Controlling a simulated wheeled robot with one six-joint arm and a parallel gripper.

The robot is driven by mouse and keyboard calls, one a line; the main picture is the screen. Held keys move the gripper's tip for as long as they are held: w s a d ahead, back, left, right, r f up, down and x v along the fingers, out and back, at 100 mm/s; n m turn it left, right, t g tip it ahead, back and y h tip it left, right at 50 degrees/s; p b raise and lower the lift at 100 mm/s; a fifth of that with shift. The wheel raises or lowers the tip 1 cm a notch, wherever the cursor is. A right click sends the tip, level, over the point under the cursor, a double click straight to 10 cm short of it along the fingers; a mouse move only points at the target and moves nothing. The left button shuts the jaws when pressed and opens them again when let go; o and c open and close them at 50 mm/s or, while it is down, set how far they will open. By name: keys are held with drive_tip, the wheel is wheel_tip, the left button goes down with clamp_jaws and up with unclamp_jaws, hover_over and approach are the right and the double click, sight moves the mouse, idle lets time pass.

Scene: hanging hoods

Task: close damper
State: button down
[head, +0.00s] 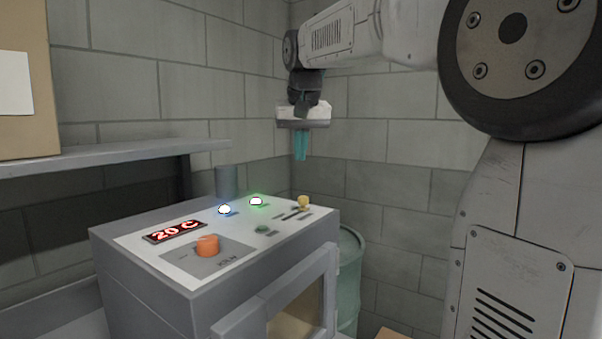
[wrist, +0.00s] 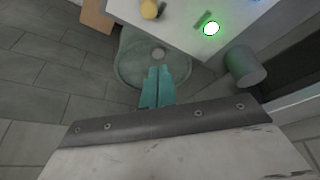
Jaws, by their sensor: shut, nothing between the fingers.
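A grey kiln-like box (head: 150,290) has a white sloping control panel on top. A yellow knob (head: 303,201) stands at the far right end of a dark slot (head: 294,214) in that panel. I cannot tell for sure that this is the damper control. The yellow knob also shows at the top edge of the wrist view (wrist: 149,9). My gripper (head: 301,157) points down with its teal fingers together, empty, above and behind the panel's far edge. In the wrist view my fingertips (wrist: 160,69) appear over the drum, apart from the knob.
The panel has an orange dial (head: 207,246), a red "20 C" display (head: 174,231), a blue-lit lamp (head: 225,210) and a green-lit lamp (head: 256,202). A grey cylinder (head: 227,181) stands behind it. A greenish drum (head: 351,270) stands right. A shelf (head: 110,157) holds a box (head: 25,60).

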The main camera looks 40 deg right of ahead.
sight(303, 203)
drive_tip(key=x, duration=0.9)
drive_tip(key=shift+f, duration=0.4)
drive_tip(key=s, duration=0.1)
drive_tip(key=s+a, duration=0.1)
drive_tip(key=shift+s+r, duration=0.3)
drive_tip(key=shift+s+a+f, duration=0.1)
drive_tip(key=shift+s+a, duration=0.15)
drive_tip(key=shift+s, duration=0.2)
drive_tip(key=shift+s, duration=0.1)
